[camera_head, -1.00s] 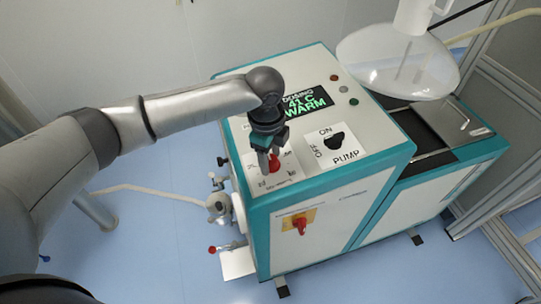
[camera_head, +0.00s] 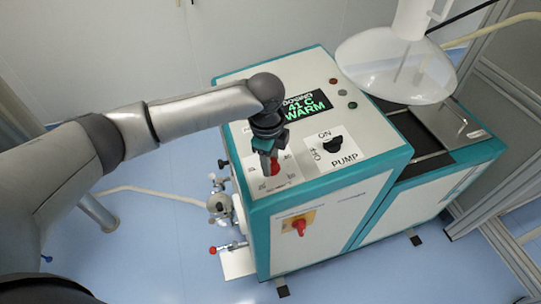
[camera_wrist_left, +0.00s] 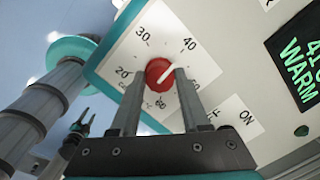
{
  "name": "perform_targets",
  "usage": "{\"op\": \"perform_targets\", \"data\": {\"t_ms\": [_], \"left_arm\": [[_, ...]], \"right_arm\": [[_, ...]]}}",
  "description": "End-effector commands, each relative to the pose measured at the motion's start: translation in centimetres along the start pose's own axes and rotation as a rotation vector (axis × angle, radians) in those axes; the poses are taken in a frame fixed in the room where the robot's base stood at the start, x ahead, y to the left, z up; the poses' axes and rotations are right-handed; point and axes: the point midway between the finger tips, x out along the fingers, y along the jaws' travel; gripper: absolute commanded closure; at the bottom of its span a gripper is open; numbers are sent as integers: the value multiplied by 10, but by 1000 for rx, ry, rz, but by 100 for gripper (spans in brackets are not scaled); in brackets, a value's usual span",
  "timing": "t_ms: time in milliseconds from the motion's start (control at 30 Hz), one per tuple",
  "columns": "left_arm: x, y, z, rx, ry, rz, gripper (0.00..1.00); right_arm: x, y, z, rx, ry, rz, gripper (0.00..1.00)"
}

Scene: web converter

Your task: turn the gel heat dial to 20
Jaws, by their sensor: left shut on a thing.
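The gel heat dial is a red round knob (camera_wrist_left: 158,72) on a white scale plate (camera_wrist_left: 130,57) with numbers including 20, 30 and 40. My left gripper (camera_wrist_left: 158,98) is shut on the knob, one finger on each side. In the head view the left gripper (camera_head: 268,163) reaches down onto the plate, and the red dial (camera_head: 275,168) shows partly behind it. A small dark two-pronged shape at the lower left of the wrist view may be my right gripper; I cannot tell.
The display (camera_head: 305,106) reads 41 C WARM. A black PUMP knob (camera_head: 333,145) sits close right of the dial. A red switch (camera_head: 299,226) is on the front panel. Valve fittings (camera_head: 219,205) stick out at the left side.

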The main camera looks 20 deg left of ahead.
Motion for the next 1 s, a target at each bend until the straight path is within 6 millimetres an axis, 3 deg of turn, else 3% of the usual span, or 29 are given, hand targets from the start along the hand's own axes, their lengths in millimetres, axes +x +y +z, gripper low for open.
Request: {"op": "perform_targets", "data": {"t_ms": [500,1000], "left_arm": [[-5,0,-1,-430,0,57,100],[-3,0,0,-903,-1,111,100]], "right_arm": [[-80,1,-7,0,0,-1,50],[-127,1,-11,-1,0,-1,50]]}}
